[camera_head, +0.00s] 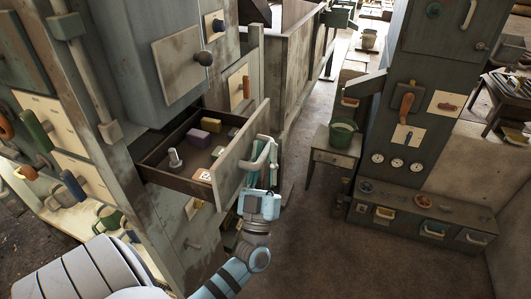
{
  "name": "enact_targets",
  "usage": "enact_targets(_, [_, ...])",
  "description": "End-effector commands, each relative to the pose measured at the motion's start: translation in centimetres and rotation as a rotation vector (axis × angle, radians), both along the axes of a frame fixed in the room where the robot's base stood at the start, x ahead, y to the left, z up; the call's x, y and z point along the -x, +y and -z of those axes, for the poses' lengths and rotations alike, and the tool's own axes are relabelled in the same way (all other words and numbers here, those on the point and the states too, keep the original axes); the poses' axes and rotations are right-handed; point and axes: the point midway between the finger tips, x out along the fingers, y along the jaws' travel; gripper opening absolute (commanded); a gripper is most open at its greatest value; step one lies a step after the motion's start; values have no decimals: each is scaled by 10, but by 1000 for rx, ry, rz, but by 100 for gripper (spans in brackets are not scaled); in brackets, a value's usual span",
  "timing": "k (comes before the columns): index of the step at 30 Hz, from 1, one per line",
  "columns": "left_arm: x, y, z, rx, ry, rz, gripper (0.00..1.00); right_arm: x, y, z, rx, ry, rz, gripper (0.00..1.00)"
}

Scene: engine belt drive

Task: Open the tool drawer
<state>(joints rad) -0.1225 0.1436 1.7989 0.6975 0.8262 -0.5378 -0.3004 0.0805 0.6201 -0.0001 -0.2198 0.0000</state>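The tool drawer (234,160) is pulled well out of the grey cabinet at the left, and its inside shows. In it lie a purple block (199,138), an olive block (211,125), a grey peg-like part (175,158) and some small tags. A pale bar handle (258,153) is on the drawer front. My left gripper (265,158) is at this handle, its fingers closed around the bar and partly hiding it. My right gripper is not in view.
A small stand with a green bucket (342,134) is right of the drawer. Further right is a tall dark cabinet (414,100) with gauges and a low drawer unit (420,215). The floor (320,255) between is clear. Handles and knobs stick out from the left cabinet.

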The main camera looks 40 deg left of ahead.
Motion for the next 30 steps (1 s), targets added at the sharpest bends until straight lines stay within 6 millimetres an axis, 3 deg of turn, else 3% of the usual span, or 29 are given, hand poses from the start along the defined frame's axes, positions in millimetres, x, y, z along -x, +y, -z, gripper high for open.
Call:
enact_targets(11, [3, -2, 4, 1, 0, -1, 23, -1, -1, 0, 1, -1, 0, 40])
enact_targets(24, [67, -40, 75, 1, 2, -1, 23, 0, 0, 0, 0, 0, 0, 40])
enact_targets(30, [75, -45, 83, -1, -2, 0, 23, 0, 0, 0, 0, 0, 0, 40])
